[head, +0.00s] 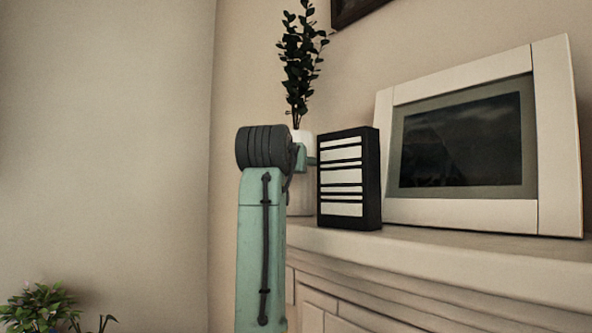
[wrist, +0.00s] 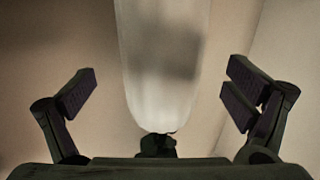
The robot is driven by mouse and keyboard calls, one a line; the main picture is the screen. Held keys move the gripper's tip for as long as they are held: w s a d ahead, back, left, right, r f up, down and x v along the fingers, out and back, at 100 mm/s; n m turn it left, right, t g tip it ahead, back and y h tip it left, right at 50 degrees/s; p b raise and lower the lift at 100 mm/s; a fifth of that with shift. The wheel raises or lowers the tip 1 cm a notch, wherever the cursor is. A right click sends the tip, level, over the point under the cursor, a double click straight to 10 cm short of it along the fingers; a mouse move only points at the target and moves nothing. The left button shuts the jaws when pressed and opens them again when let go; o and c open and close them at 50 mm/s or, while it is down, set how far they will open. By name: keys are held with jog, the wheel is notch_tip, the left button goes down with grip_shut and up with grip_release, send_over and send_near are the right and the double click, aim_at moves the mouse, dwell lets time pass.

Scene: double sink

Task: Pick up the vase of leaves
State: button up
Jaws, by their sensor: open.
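The vase of leaves (head: 301,65) stands on the ledge, near the wall corner in the head view. Its dark leafy stems rise above my arm, and much of its pale body is hidden behind the arm. In the wrist view the whitish, rounded vase body (wrist: 163,60) fills the upper middle. My gripper (wrist: 160,93) is open, with one dark finger on each side of the vase and a visible gap on both sides. In the head view my arm hides the fingers. I cannot tell how deep the vase sits between them.
A black box with white stripes (head: 348,180) stands close to the right of the vase. A large white picture frame (head: 556,140) leans on the wall farther right. The pale ledge (head: 450,250) runs below them. A green plant (head: 38,307) is at the lower left.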

jog(key=w+p, duration=0.2)
jog(key=w, duration=0.1)
jog(key=w+p, duration=0.1)
jog(key=w, duration=0.1)
jog(key=shift+w+d+r, duration=0.1)
jog(key=shift+w+d, duration=0.1)
jog(key=shift+d, duration=0.1)
jog(key=shift+c, duration=0.3)
jog(key=c, duration=1.9)
jog(key=shift+r, duration=0.1)
